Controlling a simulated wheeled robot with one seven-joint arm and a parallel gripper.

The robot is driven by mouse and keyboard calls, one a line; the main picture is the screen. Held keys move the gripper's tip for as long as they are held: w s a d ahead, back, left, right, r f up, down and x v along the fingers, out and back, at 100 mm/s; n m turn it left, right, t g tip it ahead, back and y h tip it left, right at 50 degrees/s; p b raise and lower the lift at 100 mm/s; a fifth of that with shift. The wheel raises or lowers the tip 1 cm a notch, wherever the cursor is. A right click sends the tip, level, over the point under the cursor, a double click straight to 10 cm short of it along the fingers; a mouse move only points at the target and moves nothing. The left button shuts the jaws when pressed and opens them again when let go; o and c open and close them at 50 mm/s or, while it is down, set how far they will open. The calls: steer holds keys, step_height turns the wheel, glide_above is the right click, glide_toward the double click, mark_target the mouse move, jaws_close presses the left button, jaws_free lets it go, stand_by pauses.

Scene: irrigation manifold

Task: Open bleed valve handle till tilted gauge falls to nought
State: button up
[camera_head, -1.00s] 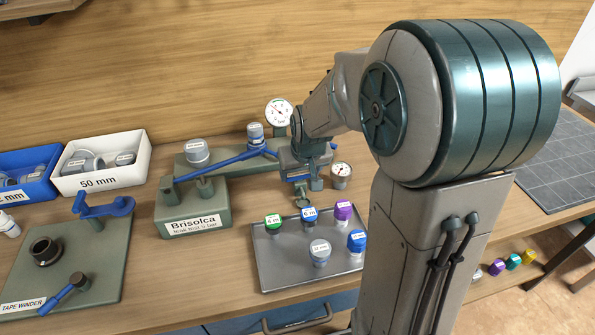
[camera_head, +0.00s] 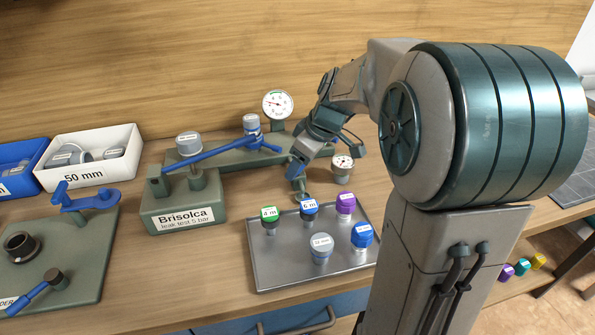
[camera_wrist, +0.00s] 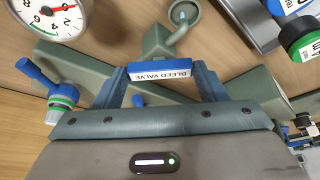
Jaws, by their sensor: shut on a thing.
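The blue bleed valve handle (camera_wrist: 160,68), labelled "BLEED VALVE", sits between the two fingers of my gripper (camera_wrist: 163,84), which is shut on it. In the head view my gripper (camera_head: 299,170) is tilted at the right end of the green test rig, and the handle is mostly hidden there. A small white gauge (camera_head: 343,163) stands just right of my gripper and leans. A larger round gauge (camera_head: 278,104) stands behind it. In the wrist view a white gauge (camera_wrist: 45,14) with a red needle is cut by the top edge; its exact reading is unclear.
A grey tray (camera_head: 265,278) with several coloured caps lies close in front of my gripper. The Brisolca leak test block (camera_head: 170,205) and its long blue lever (camera_head: 205,153) stand to the left. Farther left are a white 50 mm bin (camera_head: 130,148) and a tape winder (camera_head: 85,255).

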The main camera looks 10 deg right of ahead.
steer(key=n, duration=0.1)
steer(key=n+g+b, duration=0.1)
steer(key=n, duration=0.1)
steer(key=n+y+b, duration=0.1)
steer(key=shift+w+d+n+g, duration=0.15)
steer(key=shift+w+n+g, duration=0.1)
steer(key=shift+n+g, duration=0.05)
steer(key=n, duration=0.2)
steer(key=n+g, duration=0.1)
steer(key=n, duration=0.1)
steer(key=shift+w+g, duration=0.15)
steer(key=shift+g, duration=0.15)
steer(key=shift+n, duration=0.4)
steer(key=o, duration=1)
steer(key=p+v, duration=0.2)
steer(key=v, duration=1.2)
steer(key=shift+w+d+f, duration=0.15)
steer(key=shift+d, duration=0.05)
steer(key=shift+a, duration=0.1)
